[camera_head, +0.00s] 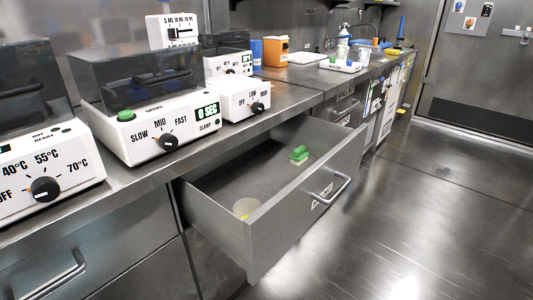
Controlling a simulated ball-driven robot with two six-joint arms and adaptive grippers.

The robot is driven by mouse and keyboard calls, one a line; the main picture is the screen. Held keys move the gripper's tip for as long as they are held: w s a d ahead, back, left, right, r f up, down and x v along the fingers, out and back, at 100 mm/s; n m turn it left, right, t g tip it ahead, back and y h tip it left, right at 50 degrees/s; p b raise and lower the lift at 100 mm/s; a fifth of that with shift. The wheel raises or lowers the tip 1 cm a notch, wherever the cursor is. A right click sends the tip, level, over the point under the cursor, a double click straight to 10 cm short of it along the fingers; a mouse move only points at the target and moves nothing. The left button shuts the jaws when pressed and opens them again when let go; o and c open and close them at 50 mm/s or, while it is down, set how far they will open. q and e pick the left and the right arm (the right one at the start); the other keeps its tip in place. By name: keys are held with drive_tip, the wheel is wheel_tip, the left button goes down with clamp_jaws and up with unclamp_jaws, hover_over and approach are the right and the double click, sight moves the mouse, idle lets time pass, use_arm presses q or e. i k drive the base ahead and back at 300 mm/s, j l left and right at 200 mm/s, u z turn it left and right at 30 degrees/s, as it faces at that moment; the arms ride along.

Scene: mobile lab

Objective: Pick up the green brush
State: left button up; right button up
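The green brush (299,153) lies in the open drawer (250,178), near the back right corner of its floor. It has a green top and pale bristles below. No gripper or arm of mine shows in the head view, so I cannot see whether either gripper is open or shut.
A round pale item (246,207) lies in the drawer's front left part. The drawer's handle (328,192) juts out over the floor. White lab devices (150,128) stand on the steel counter (290,98) above. The dark floor (420,210) at right is clear.

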sight(300, 155)
drive_tip(key=i+l+u, duration=0.4)
drive_tip(key=l, duration=0.15)
drive_tip(key=l+u, duration=0.4)
drive_tip(key=l, duration=0.25)
drive_tip(key=i, duration=0.05)
